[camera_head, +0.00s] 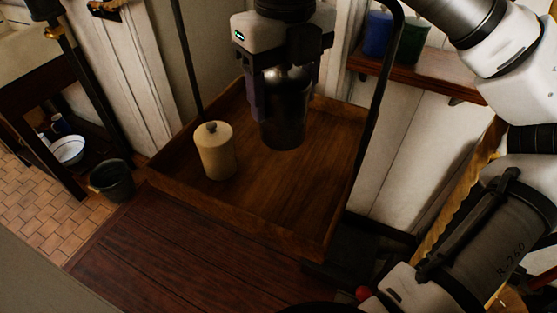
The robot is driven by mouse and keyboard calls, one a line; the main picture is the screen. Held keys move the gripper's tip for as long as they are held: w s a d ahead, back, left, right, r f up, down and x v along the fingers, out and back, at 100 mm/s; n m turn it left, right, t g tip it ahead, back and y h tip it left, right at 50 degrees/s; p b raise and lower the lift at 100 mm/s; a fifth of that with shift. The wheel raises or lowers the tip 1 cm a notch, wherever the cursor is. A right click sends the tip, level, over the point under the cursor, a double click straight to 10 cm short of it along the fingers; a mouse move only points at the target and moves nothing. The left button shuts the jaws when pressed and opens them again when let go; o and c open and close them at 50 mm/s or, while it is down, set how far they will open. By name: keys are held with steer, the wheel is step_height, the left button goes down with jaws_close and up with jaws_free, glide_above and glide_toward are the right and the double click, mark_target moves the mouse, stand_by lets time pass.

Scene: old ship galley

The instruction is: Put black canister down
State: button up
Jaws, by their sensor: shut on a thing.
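The black canister (283,118) is a dark, upright cylinder with a shiny greyish top. My gripper (285,82) is shut on it near its upper part, from above. The canister is over the wooden tray (310,222), toward its back middle. I cannot tell whether its base touches the tray floor or hangs just above it. A cream lidded canister (215,152) stands upright in the tray, to the left of the black one and apart from it.
The tray has raised edges and dark upright bars. Its front and right floor is bare. A shelf (416,76) at the right back holds a blue cup (377,34) and a green cup (412,42). A dark bucket (112,181) and a white bowl (68,150) are at left.

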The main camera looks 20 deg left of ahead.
step_height(320, 180, down, 15)
steer(key=shift+r, duration=0.15)
stand_by(0.4)
steer(key=o, duration=1.3)
step_height(320, 180, up, 12)
steer(key=shift+r, duration=0.1)
